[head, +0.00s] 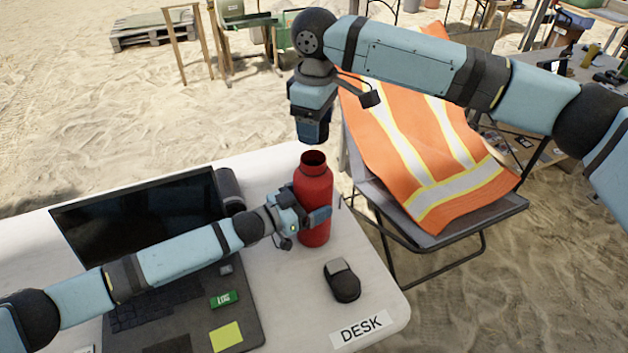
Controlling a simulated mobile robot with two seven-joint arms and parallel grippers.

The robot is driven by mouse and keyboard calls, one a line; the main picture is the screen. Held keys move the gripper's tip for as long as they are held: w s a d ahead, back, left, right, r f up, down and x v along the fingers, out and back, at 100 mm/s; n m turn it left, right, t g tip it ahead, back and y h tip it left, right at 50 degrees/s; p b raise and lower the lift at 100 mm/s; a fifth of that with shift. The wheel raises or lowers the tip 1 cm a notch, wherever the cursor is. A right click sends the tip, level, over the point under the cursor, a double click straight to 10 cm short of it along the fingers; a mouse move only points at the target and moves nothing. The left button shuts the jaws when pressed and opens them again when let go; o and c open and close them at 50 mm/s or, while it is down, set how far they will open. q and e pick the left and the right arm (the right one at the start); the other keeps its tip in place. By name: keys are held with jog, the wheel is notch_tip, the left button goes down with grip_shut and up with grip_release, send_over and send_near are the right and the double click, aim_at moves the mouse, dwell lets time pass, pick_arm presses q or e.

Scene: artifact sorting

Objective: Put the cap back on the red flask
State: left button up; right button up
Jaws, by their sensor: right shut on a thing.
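The red flask (314,186) stands upright on the desk near its right edge, its dark mouth open and uncapped. My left gripper (318,216) reaches it from the left at mid-height, with a finger across the flask's front; it looks shut on the flask, and its far finger is hidden. My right gripper (313,138) points down just above the flask's mouth, with a small gap between them. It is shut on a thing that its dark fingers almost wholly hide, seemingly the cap. No cap shows elsewhere in view.
An open laptop (240,310) lies left on the white desk (285,325), under my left arm. A dark mouse (342,281) lies in front of the flask. A dark cylinder (230,188) lies behind the laptop. A chair with an orange vest (425,160) stands right of the desk.

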aim_at(315, 159)
jog(key=shift+f, duration=2.1)
jog(key=shift+f, duration=0.9)
jog(key=shift+f, duration=0.55)
